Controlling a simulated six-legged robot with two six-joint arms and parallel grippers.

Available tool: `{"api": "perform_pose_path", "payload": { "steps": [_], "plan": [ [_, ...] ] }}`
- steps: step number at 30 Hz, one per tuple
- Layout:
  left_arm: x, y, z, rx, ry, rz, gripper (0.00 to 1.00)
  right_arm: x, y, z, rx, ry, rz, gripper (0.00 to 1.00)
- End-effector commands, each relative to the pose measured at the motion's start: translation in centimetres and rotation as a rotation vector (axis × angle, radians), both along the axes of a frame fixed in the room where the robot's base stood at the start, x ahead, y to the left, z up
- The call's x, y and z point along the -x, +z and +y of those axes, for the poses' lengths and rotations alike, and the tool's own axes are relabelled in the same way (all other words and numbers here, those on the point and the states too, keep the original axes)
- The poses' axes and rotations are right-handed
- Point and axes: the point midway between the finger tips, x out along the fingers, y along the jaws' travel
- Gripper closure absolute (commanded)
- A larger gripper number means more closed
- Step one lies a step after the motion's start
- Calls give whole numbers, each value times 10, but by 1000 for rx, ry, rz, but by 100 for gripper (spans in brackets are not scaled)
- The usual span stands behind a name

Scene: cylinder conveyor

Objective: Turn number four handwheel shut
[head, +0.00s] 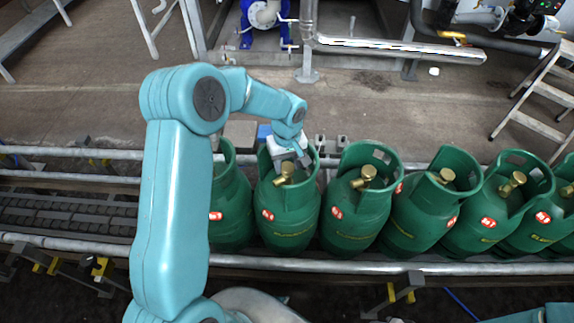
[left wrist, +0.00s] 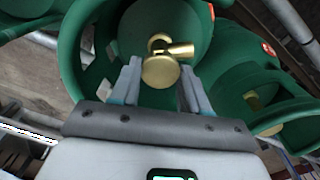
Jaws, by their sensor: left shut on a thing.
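Green gas cylinders stand in a row, each with a brass valve inside an open collar. Their red labels are too small to read surely, so I cannot tell which is number four. My left gripper (head: 291,163) reaches down into the collar of the second visible cylinder (head: 288,213) from the left. It is shut on that cylinder's brass handwheel (head: 286,171). In the left wrist view the fingers (left wrist: 158,84) stand on either side of the round handwheel (left wrist: 160,71), with the valve's side outlet pointing right. My right gripper is not in view.
The cylinders stand on a conveyor (head: 70,213) between a back rail (head: 70,152) and a front rail (head: 90,248). The neighbouring cylinder (head: 356,215) stands close on the right. A step ladder (head: 530,125) is at the far right, and pipework (head: 400,49) runs behind.

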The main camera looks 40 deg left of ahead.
Motion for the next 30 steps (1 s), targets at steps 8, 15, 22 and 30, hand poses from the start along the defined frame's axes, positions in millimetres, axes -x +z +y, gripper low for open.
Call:
{"api": "perform_pose_path", "payload": {
  "steps": [8, 15, 22, 30],
  "plan": [
    [0, -1, -1, 1, -262, -1, 85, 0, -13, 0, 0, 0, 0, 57],
    [0, 0, 0, 1, -490, -1, 85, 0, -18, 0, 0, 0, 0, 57],
    [0, 0, 0, 0, -708, 0, 85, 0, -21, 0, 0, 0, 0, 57],
    [0, 1, 0, 0, -965, 0, 85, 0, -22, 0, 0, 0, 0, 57]
  ]
}}
